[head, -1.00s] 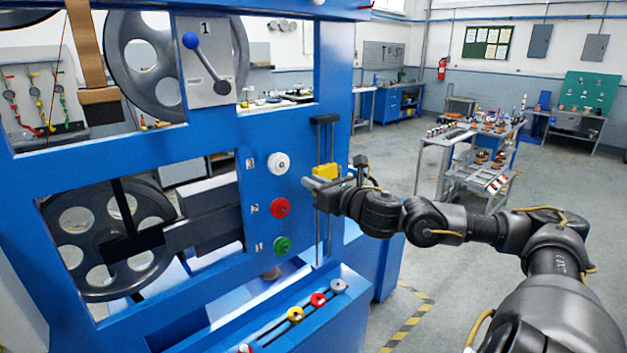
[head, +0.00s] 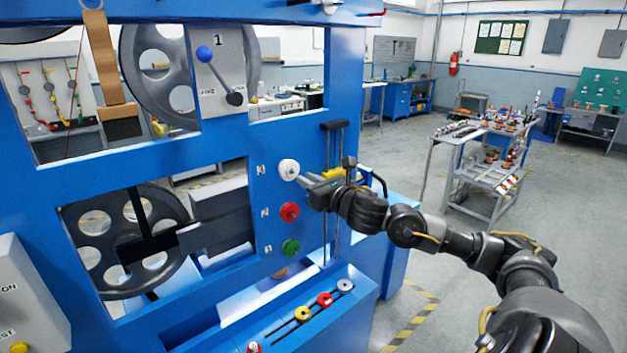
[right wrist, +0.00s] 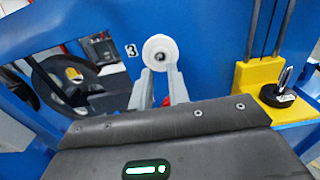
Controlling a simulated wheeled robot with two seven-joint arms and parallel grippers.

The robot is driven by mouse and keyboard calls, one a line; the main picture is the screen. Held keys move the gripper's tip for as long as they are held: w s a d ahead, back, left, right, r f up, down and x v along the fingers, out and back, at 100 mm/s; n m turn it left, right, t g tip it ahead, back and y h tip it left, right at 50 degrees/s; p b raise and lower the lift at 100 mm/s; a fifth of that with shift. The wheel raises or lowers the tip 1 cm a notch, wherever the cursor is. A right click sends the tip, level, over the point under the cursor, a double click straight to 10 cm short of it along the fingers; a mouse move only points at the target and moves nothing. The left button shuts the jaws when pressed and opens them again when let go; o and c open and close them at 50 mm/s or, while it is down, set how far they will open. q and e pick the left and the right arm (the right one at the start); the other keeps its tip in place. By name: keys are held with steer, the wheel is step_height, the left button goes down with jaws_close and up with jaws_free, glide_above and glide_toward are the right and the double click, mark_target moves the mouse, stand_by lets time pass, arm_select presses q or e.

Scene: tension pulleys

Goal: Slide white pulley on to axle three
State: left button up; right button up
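The white pulley (head: 289,169) is at the blue panel beside the label 3, above the red pulley (head: 289,212) and the green pulley (head: 291,247). In the right wrist view the white pulley (right wrist: 160,49) faces me, with its centre hole showing. How far it sits along axle three is hidden behind it. My right gripper (head: 304,178) is just right of the white pulley. Its two fingers (right wrist: 162,82) are apart, with their tips at the pulley's lower edge; I cannot tell whether they touch it. My left gripper is not in view.
A blue ledge (head: 225,328) below holds a rail with several coloured pulleys. A yellow block (right wrist: 257,80) on vertical rods stands right of the axles. The floor to the right is open before a cart (head: 470,180).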

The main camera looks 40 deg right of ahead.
steer(key=shift+w, duration=0.1)
stand_by(0.3)
steer(key=shift+w+d, duration=0.1)
steer(key=shift+w, duration=2.4)
steer(key=b, duration=0.4)
glide_toward(294, 172)
steer(key=shift+w, duration=0.3)
